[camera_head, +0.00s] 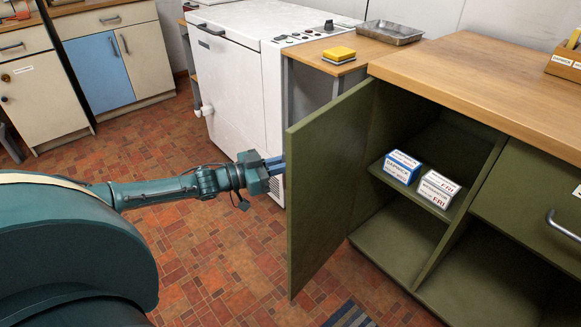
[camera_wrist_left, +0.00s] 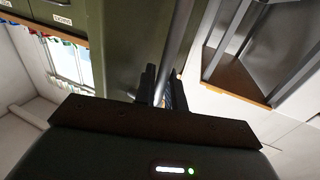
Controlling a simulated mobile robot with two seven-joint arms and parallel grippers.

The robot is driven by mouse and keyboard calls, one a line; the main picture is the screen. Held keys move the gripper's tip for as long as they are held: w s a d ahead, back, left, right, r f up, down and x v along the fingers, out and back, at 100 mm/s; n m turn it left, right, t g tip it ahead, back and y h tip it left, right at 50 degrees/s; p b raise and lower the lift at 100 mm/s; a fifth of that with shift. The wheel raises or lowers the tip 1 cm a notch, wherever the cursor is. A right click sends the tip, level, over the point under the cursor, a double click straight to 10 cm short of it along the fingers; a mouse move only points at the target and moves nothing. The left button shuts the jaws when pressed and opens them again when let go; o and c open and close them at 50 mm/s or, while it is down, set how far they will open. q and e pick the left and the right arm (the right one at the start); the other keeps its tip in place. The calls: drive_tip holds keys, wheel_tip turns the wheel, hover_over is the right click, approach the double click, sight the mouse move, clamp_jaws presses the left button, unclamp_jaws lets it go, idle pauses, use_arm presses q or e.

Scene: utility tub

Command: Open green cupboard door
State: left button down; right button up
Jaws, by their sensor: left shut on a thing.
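The green cupboard door (camera_head: 325,185) stands swung wide open, its edge toward me, with the inside of the green cupboard (camera_head: 400,245) showing. My left gripper (camera_head: 274,164) is at the door's outer face, on the left side of the door. In the left wrist view the fingers (camera_wrist_left: 162,88) are shut on a grey metal bar handle (camera_wrist_left: 179,45), with the green door (camera_wrist_left: 135,45) beside it. The head view hides the handle behind the door and fingers. My right gripper is in neither view.
Two small boxes, one blue and white (camera_head: 402,167) and one white (camera_head: 438,188), sit on the cupboard's inner shelf. A white appliance (camera_head: 235,90) stands left of the door. A yellow sponge (camera_head: 339,54) and a metal tray (camera_head: 390,33) lie on the counter.

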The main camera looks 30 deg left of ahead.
use_arm(q)
drive_tip(key=c, duration=1.6)
unclamp_jaws()
